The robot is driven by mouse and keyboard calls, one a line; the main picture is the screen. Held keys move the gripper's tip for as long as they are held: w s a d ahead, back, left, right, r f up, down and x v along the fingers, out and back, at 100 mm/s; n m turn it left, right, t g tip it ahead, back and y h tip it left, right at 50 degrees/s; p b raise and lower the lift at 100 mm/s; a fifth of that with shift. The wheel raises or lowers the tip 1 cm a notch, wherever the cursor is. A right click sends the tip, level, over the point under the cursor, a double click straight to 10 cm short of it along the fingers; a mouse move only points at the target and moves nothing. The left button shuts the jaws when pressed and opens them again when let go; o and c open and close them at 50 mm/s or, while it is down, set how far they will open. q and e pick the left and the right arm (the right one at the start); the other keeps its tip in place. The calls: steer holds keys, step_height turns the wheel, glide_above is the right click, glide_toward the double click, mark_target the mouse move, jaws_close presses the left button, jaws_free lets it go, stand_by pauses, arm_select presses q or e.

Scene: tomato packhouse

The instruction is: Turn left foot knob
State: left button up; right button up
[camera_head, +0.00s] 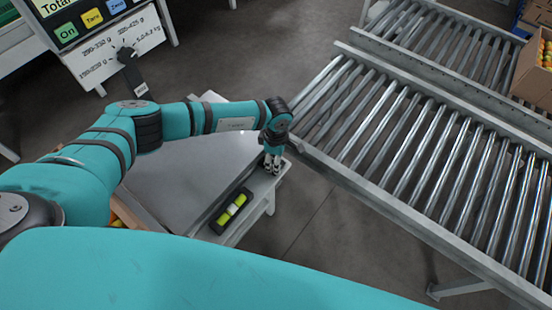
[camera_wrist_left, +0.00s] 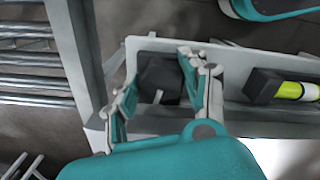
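The black foot knob (camera_wrist_left: 157,72) sits at the corner of a light grey scale frame (camera_wrist_left: 232,98) in the left wrist view. My left gripper (camera_head: 272,168) points down over that corner in the head view and hides the knob there. Its fingers are spread, one on each side of the knob in the wrist view. The right-hand finger overlaps the knob's edge; I cannot tell if it touches. A spirit level (camera_head: 231,211) with a yellow-green vial lies on the frame's edge; it also shows in the wrist view (camera_wrist_left: 290,89). My right gripper is not in view.
A grey weighing plate (camera_head: 190,180) lies beside the gripper. A roller conveyor (camera_head: 420,150) stands close to the right. A panel with a dial (camera_head: 125,52) and a display with buttons (camera_head: 85,18) is at upper left. A tomato carton (camera_head: 528,75) is at far right.

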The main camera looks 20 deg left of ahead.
arm_select(q)
steer(key=c, duration=0.5)
steer(key=shift+n, duration=0.8)
steer(key=shift+c, duration=0.4)
steer(key=o, duration=1.2)
step_height(320, 180, up, 12)
